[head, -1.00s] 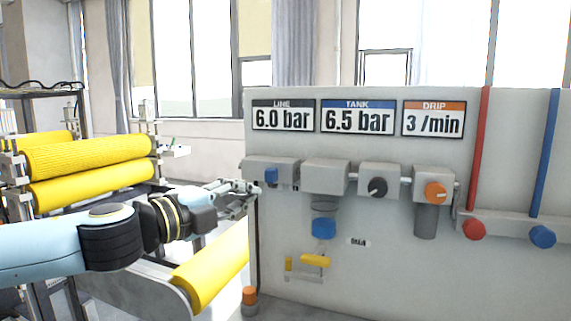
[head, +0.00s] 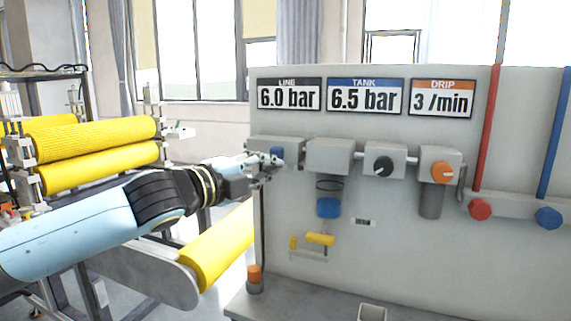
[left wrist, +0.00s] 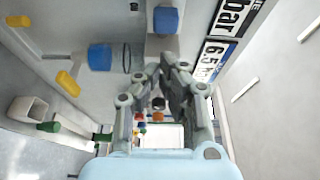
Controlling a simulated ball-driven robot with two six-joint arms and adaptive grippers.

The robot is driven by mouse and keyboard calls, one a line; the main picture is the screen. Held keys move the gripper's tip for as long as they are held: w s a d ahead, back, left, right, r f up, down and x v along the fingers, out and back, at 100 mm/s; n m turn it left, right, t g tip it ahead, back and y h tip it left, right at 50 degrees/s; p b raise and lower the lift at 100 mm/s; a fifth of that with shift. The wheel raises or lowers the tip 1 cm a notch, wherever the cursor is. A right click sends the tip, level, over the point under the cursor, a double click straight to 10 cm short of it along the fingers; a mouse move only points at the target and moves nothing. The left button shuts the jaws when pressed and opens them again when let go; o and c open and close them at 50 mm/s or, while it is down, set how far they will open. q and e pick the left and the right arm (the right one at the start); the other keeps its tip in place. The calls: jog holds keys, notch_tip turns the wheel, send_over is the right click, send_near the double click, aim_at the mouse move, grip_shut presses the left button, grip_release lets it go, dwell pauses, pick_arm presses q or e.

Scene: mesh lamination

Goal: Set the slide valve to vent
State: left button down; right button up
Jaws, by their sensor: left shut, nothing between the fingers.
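The slide valve appears to be the grey block (head: 262,145) at the left end of the row on the panel, with a blue slider or knob (head: 277,152) on its front. A blue knob (left wrist: 166,20) also shows at the top of the left wrist view, beyond the fingertips. My left gripper (head: 272,166) is shut and empty, just in front of the block and close to the blue knob. Whether it touches the knob cannot be told. The block's lower part is partly hidden by the fingers. My right gripper is not in view.
The panel (head: 390,255) carries readouts of 6.0 bar, 6.5 bar and 3 /min. Right of the valve are a blue-bottomed bowl (head: 328,208), a black dial (head: 383,166) and an orange knob (head: 441,172). A yellow lever (head: 320,239) sits below. Yellow rollers (head: 95,137) stand left.

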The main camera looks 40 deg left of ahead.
aim_at(277, 154)
pick_arm(q)
jog(key=shift+w+d+b, duration=0.15)
jog(key=shift+w, duration=1.2)
jog(key=shift+w+d+b, duration=0.15)
jog(key=shift+w, duration=1.15)
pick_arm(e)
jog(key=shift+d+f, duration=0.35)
